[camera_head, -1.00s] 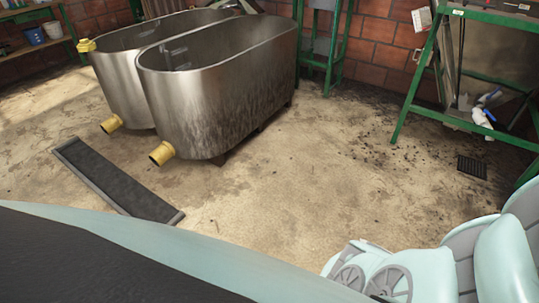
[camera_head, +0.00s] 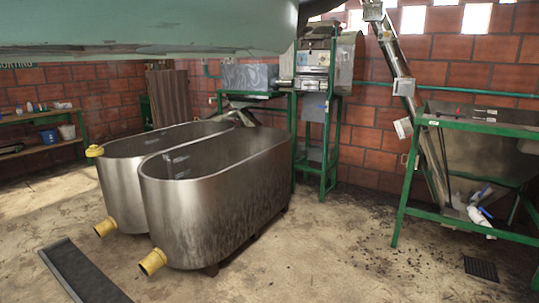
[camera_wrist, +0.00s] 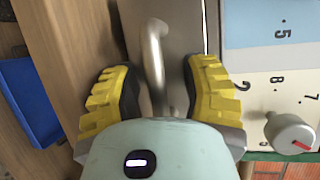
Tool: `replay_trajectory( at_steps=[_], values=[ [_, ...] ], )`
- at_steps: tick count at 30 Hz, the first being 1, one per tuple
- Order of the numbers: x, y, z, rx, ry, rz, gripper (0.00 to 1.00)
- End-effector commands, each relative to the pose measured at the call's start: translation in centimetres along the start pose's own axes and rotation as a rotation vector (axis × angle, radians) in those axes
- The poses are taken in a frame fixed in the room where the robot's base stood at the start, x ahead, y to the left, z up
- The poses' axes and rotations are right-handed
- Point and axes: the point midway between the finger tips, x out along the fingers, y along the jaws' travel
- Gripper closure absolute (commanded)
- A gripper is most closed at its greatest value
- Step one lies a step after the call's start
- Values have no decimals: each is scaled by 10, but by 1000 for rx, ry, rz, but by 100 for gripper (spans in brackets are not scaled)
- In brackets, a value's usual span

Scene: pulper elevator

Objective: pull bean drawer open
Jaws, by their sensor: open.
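In the wrist view, a curved metal handle (camera_wrist: 154,50) stands out from a plain metal face (camera_wrist: 184,25), which may be the bean drawer's front. My gripper (camera_wrist: 162,92) is open, with one yellow ridged finger on each side of the handle. A gap shows between the handle and each finger, and the handle's lower end lies between the fingers. The drawer cannot be made out in the head view, and my gripper does not show there.
In the wrist view, a panel with numbers and a knob (camera_wrist: 289,132) is close on the right; a blue bin (camera_wrist: 32,100) is at left. The head view shows two metal tanks (camera_head: 215,200), a machine on a green stand (camera_head: 315,75), a green frame (camera_head: 490,130) and open floor.

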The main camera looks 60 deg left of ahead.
Motion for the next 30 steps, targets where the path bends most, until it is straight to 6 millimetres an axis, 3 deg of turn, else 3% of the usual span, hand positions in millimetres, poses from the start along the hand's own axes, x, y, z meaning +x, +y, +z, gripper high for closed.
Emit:
replay_trajectory(
  at_steps=[8, 20, 30],
  values=[
    [26, -8, -14, -4, 7, -3, 56],
    [-19, -5, -12, -1, 5, -3, 56],
    [-67, -3, -11, -1, 5, -1, 56]
  ],
)
